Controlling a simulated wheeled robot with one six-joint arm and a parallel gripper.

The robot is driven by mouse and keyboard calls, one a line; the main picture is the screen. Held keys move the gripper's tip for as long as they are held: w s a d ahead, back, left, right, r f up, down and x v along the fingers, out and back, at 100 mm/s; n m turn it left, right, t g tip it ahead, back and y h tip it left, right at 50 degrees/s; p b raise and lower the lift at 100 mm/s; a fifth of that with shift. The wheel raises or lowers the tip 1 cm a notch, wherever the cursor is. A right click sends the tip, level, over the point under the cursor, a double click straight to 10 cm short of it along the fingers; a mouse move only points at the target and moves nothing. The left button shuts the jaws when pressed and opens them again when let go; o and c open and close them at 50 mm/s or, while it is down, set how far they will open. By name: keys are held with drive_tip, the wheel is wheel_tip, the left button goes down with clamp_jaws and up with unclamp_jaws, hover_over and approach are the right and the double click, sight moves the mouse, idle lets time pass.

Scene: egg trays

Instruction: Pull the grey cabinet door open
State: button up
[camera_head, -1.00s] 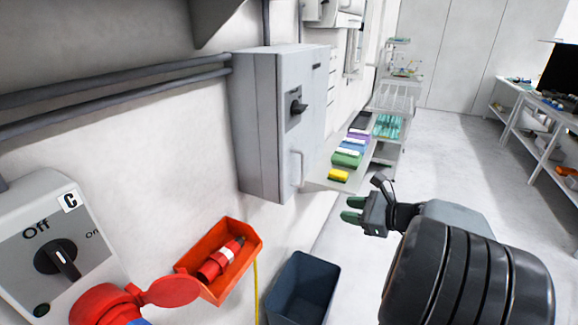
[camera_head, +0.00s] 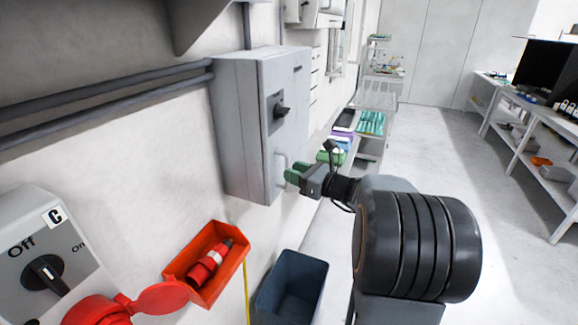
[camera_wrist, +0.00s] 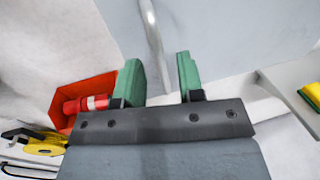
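The grey cabinet (camera_head: 240,130) hangs on the left wall, and its door (camera_head: 284,130) looks closed. The door has a black rotary knob (camera_head: 281,110) and, lower down, a pale vertical bar handle (camera_head: 281,172). My gripper (camera_head: 292,174) is at the handle's height, with its green fingers close to it. In the wrist view my gripper (camera_wrist: 160,82) is open, and the handle (camera_wrist: 154,40) runs down into the gap between the two fingers. I cannot tell whether either finger touches it.
An orange-red bin (camera_head: 212,262) with a red plug is on the wall below the cabinet. A dark blue bin (camera_head: 291,290) stands beneath. A shelf with coloured boxes (camera_head: 342,140) is beyond the cabinet. The floor (camera_head: 430,140) to the right is clear.

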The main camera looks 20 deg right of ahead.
sight(287, 184)
drive_tip(key=shift+x, duration=1.55)
drive_tip(key=shift+s, duration=0.1)
clamp_jaws()
